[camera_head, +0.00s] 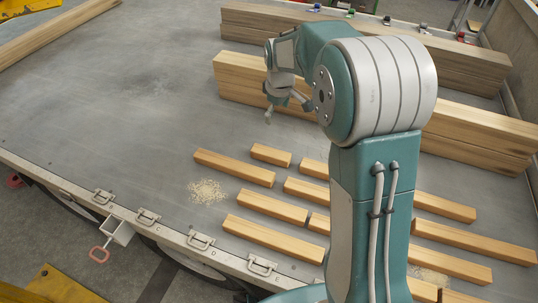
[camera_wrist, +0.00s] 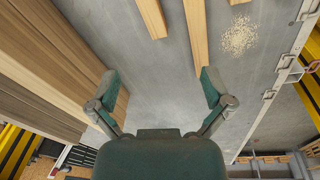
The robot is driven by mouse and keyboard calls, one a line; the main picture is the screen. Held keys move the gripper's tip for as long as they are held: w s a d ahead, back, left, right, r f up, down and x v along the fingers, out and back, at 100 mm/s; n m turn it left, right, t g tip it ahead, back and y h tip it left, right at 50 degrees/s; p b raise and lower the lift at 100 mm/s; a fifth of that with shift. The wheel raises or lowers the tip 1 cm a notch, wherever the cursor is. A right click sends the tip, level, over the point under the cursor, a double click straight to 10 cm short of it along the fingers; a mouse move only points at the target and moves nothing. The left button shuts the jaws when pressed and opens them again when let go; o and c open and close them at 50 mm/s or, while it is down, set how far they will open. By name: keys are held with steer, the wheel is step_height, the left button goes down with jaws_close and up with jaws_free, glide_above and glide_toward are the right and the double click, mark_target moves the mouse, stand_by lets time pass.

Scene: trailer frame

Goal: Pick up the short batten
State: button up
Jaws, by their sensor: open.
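A short batten (camera_head: 271,155) of pale wood lies flat on the grey trailer deck, in the middle of the head view. It looks like the shortest of the loose battens. In the wrist view a batten that appears to be this one (camera_wrist: 152,18) is cut off by the top edge. A longer batten (camera_head: 234,167) lies beside it, also in the wrist view (camera_wrist: 196,32). My gripper (camera_head: 288,110) is open and empty above the deck, beyond the short batten and near the timber stack. Both fingers show spread in the wrist view (camera_wrist: 160,85), with bare deck between them.
Several other battens (camera_head: 272,238) lie in rows around my arm, which hides parts of some. Stacked long timbers (camera_head: 240,82) stand beyond the gripper. Sawdust (camera_head: 206,191) lies left of the battens. The deck's left side is mostly clear, up to the latched side rail (camera_head: 148,216).

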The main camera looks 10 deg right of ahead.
mark_target(271, 152)
steer(key=w+f+n, duration=0.1)
steer(key=w+f, duration=0.1)
steer(key=f, duration=0.3)
steer(key=w+f+n+g, duration=0.1)
steer(key=w+f, duration=0.1)
steer(key=f, duration=0.3)
steer(key=w+f+n, duration=0.1)
steer(key=w+f, duration=0.2)
steer(key=f, duration=0.2)
steer(key=shift+w+d+f+g, duration=0.1)
steer(key=shift+d+f+g, duration=0.2)
steer(key=shift+d, duration=0.05)
step_height(271, 152, down, 6)
steer(key=shift+r, duration=0.25)
steer(key=f, duration=0.5)
steer(key=shift+w+a, duration=0.2)
steer(key=shift+a, duration=0.15)
steer(key=c, duration=1.2)
